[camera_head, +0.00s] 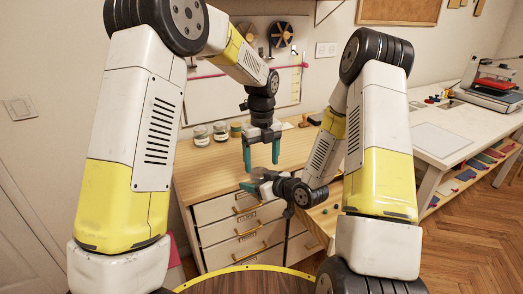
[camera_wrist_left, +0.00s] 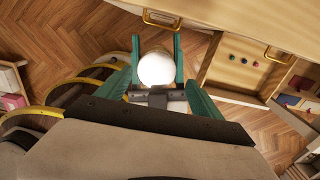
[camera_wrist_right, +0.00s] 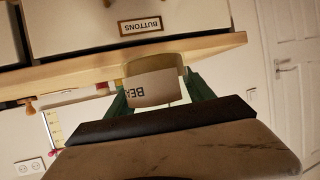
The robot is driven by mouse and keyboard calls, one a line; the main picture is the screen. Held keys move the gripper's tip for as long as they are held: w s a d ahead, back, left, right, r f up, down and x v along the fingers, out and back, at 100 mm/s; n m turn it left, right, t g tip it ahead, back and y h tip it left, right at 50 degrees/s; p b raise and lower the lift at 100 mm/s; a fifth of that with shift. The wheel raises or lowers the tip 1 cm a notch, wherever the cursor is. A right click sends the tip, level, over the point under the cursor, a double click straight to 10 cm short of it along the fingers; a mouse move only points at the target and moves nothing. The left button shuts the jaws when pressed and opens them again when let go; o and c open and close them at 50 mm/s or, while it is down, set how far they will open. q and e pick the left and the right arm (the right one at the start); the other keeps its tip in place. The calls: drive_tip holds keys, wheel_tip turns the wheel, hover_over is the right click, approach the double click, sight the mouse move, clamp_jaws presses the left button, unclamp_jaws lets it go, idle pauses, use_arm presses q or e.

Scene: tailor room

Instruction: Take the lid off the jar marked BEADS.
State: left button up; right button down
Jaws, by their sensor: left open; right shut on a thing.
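The BEADS jar (camera_wrist_right: 150,90) is in the right wrist view, with only the first letters of its label legible. My right gripper (camera_wrist_right: 160,85) is shut on its sides; it also shows in the head view (camera_head: 262,186), in front of the drawers. The jar's round white lid (camera_wrist_left: 156,70) shows from above in the left wrist view, on the jar between my right fingers. My left gripper (camera_head: 262,162) is open, pointing down over the jar. Contact between its fingers and the lid cannot be told. The jar is small and partly hidden in the head view.
Several jars, one of them a white-labelled jar (camera_head: 201,136), stand at the back left of the wooden worktop (camera_head: 210,162). A drawer marked BUTTONS (camera_wrist_right: 140,24) is close behind the jar. A white table (camera_head: 440,125) stands at the right. Wooden floor (camera_head: 465,230) is open below it.

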use_arm(q)
drive_tip(key=shift+f, duration=1.45)
drive_tip(key=shift+c, duration=0.5)
drive_tip(key=c, duration=1.4)
drive_tip(key=n, duration=0.6)
drive_tip(key=shift+w+d+r+n, duration=0.15)
drive_tip(key=shift+w+d+n, duration=0.1)
drive_tip(key=shift+n, duration=0.15)
drive_tip(key=o, duration=1.5)
drive_tip(key=shift+o, duration=0.3)
drive_tip(key=shift+a, duration=0.1)
drive_tip(key=shift+s+a, duration=0.1)
drive_tip(key=shift+a, duration=0.05)
